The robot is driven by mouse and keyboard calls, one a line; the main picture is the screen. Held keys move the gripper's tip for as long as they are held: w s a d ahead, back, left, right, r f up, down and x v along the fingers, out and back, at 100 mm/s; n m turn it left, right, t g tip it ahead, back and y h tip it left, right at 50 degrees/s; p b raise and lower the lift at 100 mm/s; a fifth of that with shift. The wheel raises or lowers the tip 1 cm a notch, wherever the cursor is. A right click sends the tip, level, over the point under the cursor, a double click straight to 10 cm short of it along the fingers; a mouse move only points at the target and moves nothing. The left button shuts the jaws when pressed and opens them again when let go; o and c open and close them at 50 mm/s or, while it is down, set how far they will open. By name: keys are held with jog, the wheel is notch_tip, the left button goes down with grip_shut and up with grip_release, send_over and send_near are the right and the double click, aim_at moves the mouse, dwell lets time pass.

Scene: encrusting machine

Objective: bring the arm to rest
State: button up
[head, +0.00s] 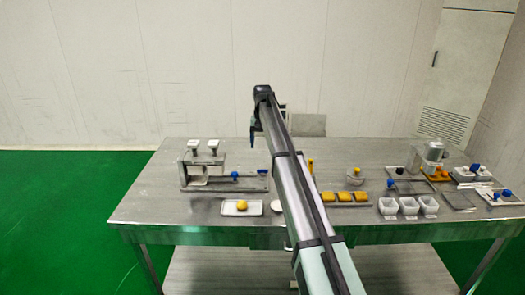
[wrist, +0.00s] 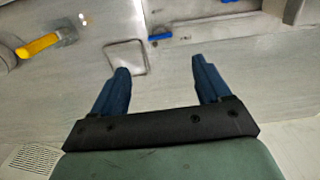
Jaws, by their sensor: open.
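My arm reaches out over the middle of the metal table (head: 150,205) in the head view, its end raised above the table. My gripper (head: 252,135) hangs at the arm's tip, with a blue finger showing. In the wrist view my gripper (wrist: 160,78) has its two blue fingers spread wide apart with nothing between them. The table surface lies below, apart from the fingers.
Yellow blocks (head: 343,197), white cups (head: 408,206) and a metal canister (head: 433,152) stand at the right. The air around the gripper looks clear.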

jog(key=shift+r, duration=0.4)
jog(key=shift+d, duration=0.1)
